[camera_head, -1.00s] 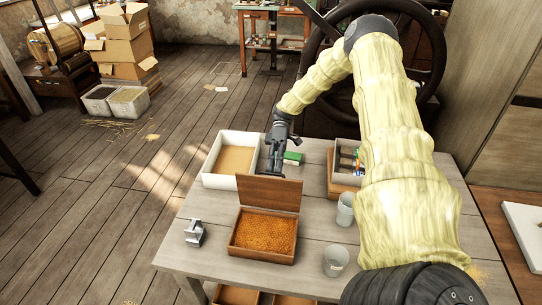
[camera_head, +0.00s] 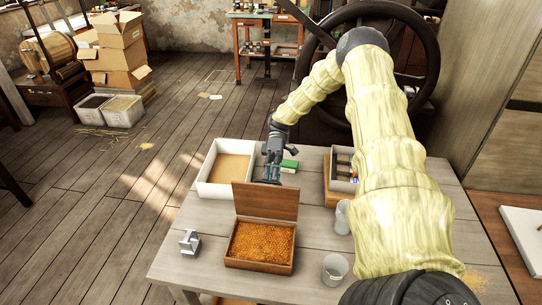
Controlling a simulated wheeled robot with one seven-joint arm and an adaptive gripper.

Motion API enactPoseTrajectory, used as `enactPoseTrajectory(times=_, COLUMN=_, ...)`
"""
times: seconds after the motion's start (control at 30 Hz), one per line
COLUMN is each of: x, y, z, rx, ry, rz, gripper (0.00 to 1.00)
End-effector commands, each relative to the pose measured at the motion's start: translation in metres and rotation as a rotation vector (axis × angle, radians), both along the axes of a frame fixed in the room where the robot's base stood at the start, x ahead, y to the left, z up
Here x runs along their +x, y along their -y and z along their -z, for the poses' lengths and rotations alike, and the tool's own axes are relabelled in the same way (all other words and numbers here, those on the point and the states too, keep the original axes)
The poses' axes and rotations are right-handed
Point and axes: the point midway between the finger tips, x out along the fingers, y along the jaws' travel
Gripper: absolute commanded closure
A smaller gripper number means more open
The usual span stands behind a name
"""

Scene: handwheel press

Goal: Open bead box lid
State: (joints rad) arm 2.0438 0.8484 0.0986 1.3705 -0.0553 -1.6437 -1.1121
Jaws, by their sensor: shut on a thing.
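The bead box (camera_head: 260,266) is a brown wooden box on the table, filled with amber-orange beads. Its lid (camera_head: 265,202) stands up, raised along the back edge of the box, leaving the beads uncovered. My gripper (camera_head: 271,178) points down at the top edge of the lid, near its middle, and is shut on it. The fingertips are small and partly merge with the lid edge, so the exact contact is hard to see.
A white tray (camera_head: 205,186) stands behind left and a green block (camera_head: 289,166) behind the lid. A metal bracket (camera_head: 189,242) is left of the box. Two clear cups (camera_head: 335,267) (camera_head: 342,216) and a divided tray (camera_head: 341,183) stand right, near my arm.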

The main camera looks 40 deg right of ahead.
Motion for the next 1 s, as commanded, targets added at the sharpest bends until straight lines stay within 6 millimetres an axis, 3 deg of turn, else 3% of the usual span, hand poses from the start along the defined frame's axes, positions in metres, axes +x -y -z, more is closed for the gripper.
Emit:
enactPoseTrajectory(times=0.47, x=0.001, y=0.005, z=0.001, rx=-0.006, ry=-0.004, rz=0.0, gripper=0.68)
enactPoseTrajectory(times=1.0, x=0.051, y=0.064, z=-0.04, rx=-0.005, ry=0.001, rz=0.0, gripper=0.68)
